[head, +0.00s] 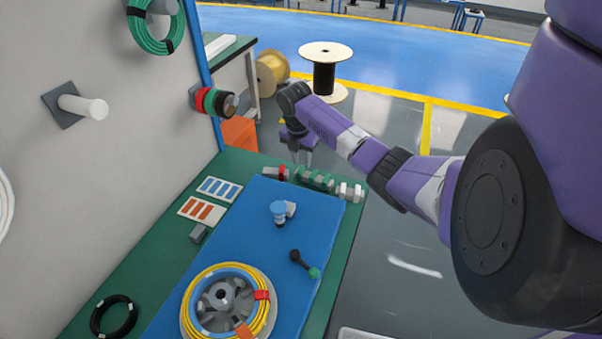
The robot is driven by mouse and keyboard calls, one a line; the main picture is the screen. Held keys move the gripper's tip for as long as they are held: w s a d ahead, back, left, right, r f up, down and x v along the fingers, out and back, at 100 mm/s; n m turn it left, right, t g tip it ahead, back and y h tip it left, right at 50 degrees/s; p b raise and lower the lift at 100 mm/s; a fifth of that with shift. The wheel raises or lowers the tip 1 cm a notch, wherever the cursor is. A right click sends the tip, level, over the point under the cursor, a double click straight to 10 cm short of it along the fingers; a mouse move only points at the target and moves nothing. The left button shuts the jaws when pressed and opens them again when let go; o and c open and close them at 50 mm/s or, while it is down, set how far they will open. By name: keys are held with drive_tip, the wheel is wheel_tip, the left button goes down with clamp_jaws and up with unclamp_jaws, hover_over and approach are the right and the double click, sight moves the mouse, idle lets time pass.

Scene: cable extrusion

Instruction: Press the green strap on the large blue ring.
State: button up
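The large blue ring (205,278) lies around a grey hub, inside a yellow cable coil, on the blue mat at the front. A red strap (262,295) and an orange strap (244,331) sit on the coil; no green strap shows on the ring. Several green pieces (316,180), possibly the green straps, stand in a row at the table's far edge, between red and white ones. My gripper (301,164) points down just above or behind this row, far from the ring. Its fingers are small and partly dark, so whether it holds anything is unclear.
On the blue mat (245,220) stand a blue-topped tool (280,212) and a dark handle with a green end (304,263). Two cards (202,210) and a black coil (113,316) lie left of it. A wall with pegs (84,105) rises at left.

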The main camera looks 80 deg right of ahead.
drive_tip(key=shift+f+b, duration=0.65)
drive_tip(key=shift+f, duration=0.7)
drive_tip(key=shift+r+p, duration=0.2)
drive_tip(key=shift+p, duration=0.25)
drive_tip(key=shift+c, duration=0.4)
clamp_jaws()
drive_tip(key=shift+r, duration=0.1)
wheel_tip(320, 180, up, 8)
drive_tip(key=p, duration=0.7)
drive_tip(key=shift+p, duration=0.35)
